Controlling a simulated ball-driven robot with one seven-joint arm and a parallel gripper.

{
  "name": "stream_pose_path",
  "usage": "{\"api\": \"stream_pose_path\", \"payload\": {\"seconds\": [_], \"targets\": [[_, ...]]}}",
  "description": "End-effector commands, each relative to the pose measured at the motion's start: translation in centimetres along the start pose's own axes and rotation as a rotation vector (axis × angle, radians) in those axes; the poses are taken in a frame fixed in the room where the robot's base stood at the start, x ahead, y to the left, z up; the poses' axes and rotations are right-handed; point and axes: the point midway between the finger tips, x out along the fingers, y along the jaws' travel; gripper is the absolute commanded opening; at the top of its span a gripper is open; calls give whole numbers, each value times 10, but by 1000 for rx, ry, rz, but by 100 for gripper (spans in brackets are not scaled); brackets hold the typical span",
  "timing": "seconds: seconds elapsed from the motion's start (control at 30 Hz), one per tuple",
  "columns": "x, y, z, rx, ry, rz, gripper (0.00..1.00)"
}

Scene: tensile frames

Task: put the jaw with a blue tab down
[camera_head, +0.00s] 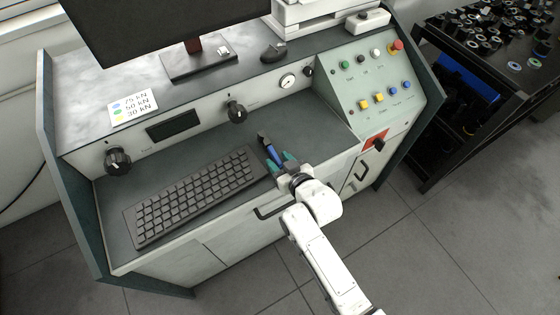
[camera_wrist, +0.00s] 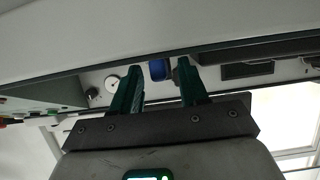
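The jaw with the blue tab (camera_head: 272,152) is a small dark piece with a blue strip, on or just above the console's grey desk surface, right of the keyboard. My gripper (camera_head: 281,163) has green fingers and reaches the jaw from the front. In the wrist view the blue tab (camera_wrist: 157,70) shows between the tips of my gripper (camera_wrist: 160,72), with a gap on each side, so the fingers look open around it. Whether the jaw touches the desk is hard to tell.
A black keyboard (camera_head: 193,196) lies left of the jaw. A sloped button panel (camera_head: 372,85) rises to the right, and knobs and a gauge (camera_head: 287,81) line the back wall. Some desk (camera_head: 310,125) is clear between jaw and panel. A black rack (camera_head: 470,95) stands at the far right.

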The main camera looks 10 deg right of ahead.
Motion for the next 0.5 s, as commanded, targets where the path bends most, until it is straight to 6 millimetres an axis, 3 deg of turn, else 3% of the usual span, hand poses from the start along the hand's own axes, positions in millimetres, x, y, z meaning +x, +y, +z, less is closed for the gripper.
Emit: {"api": "stream_pose_path", "payload": {"seconds": [0.33, 0.5], "targets": [[-3, 0, -1, 0, 0, 0, 47], [-23, 0, 0, 1, -1, 0, 47]]}}
